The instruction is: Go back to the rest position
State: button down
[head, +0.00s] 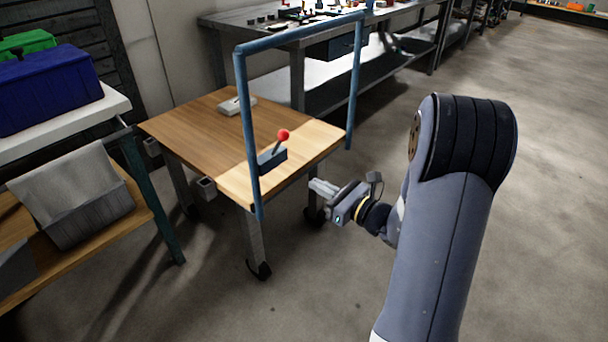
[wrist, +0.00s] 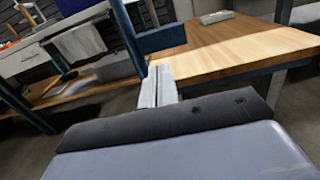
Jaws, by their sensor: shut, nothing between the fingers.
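My gripper (head: 322,188) is at the near right side of a small wooden-topped cart, just outside its blue frame, in the head view. Its fingers are together and hold nothing. In the wrist view the shut fingers (wrist: 158,88) point toward the cart's edge. My arm reaches in from the lower right of the head view.
Shelving with a blue case (head: 50,88) stands left. Open floor (head: 560,190) lies right.

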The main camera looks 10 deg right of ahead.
jog(key=shift+v, duration=1.3)
